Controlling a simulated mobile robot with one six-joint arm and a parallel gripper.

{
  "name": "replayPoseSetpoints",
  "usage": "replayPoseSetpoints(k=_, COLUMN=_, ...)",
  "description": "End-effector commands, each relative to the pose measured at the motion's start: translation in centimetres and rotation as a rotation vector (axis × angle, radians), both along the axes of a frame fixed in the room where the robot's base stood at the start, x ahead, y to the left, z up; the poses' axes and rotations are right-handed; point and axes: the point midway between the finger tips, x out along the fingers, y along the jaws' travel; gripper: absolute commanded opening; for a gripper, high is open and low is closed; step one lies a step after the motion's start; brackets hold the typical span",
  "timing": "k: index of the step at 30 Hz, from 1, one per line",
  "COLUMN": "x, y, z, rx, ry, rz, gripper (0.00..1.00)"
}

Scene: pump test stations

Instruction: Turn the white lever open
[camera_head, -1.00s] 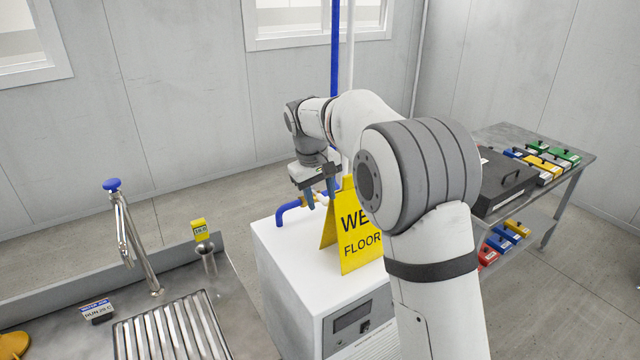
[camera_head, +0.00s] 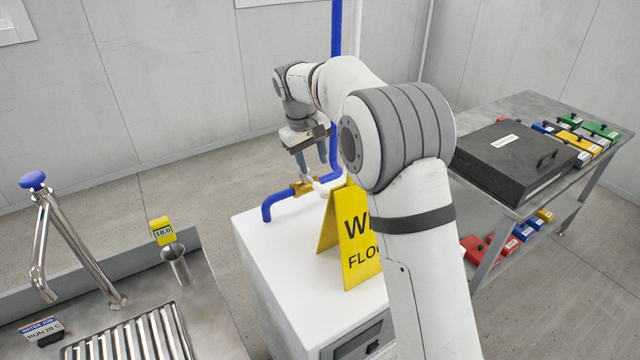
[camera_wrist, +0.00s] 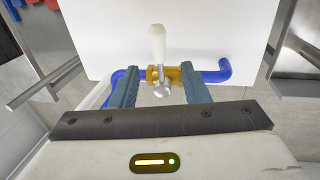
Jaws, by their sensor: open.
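The white lever (camera_wrist: 157,42) sits on a brass valve (camera_wrist: 170,74) in a blue pipe. In the wrist view it points up the picture, across the pipe, away from my gripper. In the head view the lever (camera_head: 319,187) shows beside the brass valve (camera_head: 303,188), above the back of the white cabinet. My gripper (camera_head: 312,172) is above the valve. In the wrist view my gripper's two fingers (camera_wrist: 160,92) are apart, one on each side of the valve's near end. I cannot tell whether they touch anything.
A yellow wet floor sign (camera_head: 355,235) stands on the white cabinet (camera_head: 285,260), close to the lever. A sink with a tap (camera_head: 75,250) is at the left. A metal cart (camera_head: 545,108) with a black case (camera_head: 510,155) and coloured boxes is at the right.

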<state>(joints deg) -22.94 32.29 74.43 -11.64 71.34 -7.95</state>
Motion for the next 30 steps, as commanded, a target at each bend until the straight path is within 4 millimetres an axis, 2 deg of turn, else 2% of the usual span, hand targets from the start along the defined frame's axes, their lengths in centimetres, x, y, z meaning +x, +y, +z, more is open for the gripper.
replayPoseSetpoints(k=1, x=0.0, y=0.0, z=-0.9, rx=0.0, ry=0.0, rz=0.0, gripper=0.41)
replayPoseSetpoints(k=8, x=0.2, y=-0.3, z=-2.7, rx=-0.002, ry=0.002, rz=-0.001, gripper=0.41)
replayPoseSetpoints(k=18, x=0.8, y=-1.3, z=-7.6, rx=-0.001, ry=0.002, rz=-0.003, gripper=0.41)
replayPoseSetpoints(k=22, x=0.9, y=-1.4, z=-8.4, rx=-0.001, ry=0.001, rz=-0.003, gripper=0.41)
replayPoseSetpoints(k=30, x=0.9, y=-1.4, z=-8.6, rx=0.0, ry=0.0, rz=-0.003, gripper=0.41)
